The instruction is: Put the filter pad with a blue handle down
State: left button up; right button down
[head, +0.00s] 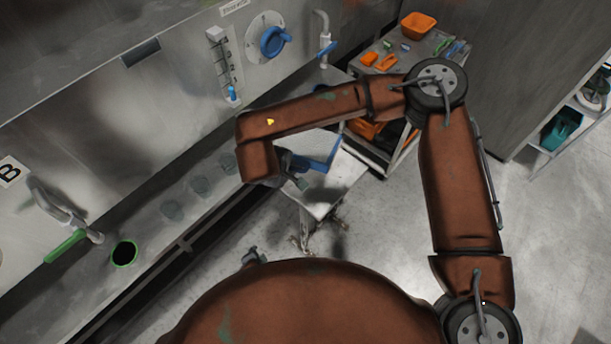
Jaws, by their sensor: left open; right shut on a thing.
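The blue handle of the filter pad (322,163) shows in the head view, just right of my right gripper. My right gripper (297,177) is shut on it, with my arm link hiding part of the grip. I cannot make out the pad itself clearly. A pale, flat-topped stand (342,184) lies beneath the handle in the picture; I cannot tell whether the pad touches it. My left gripper (252,256) is open and empty, low in the view beside the washer's ledge, and mostly hidden by my body.
A steel ledge (150,245) runs along the left, with a green-rimmed hole (125,253) and several round covers. A green-handled tap (65,245) and a blue dial (273,41) are on the wall. A cart (420,50) holds an orange bin (418,25).

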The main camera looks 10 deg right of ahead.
pick_arm(q)
jog(key=w+d+r+m+t, duration=0.25)
jog(key=w+d+r, duration=0.35)
jog(key=d+r, duration=0.45)
jog(key=m+t+h, duration=0.1)
jog(key=m+t, duration=0.5)
send_near(305, 150)
jog(key=shift+n, duration=0.25)
jog(key=x, duration=1)
jog(key=shift+f, duration=0.2)
jog(key=shift+a+h, duration=0.1)
jog(key=shift+h, duration=0.2)
jog(key=shift+c, duration=0.2)
jog(key=shift+r, duration=0.15)
grip_shut()
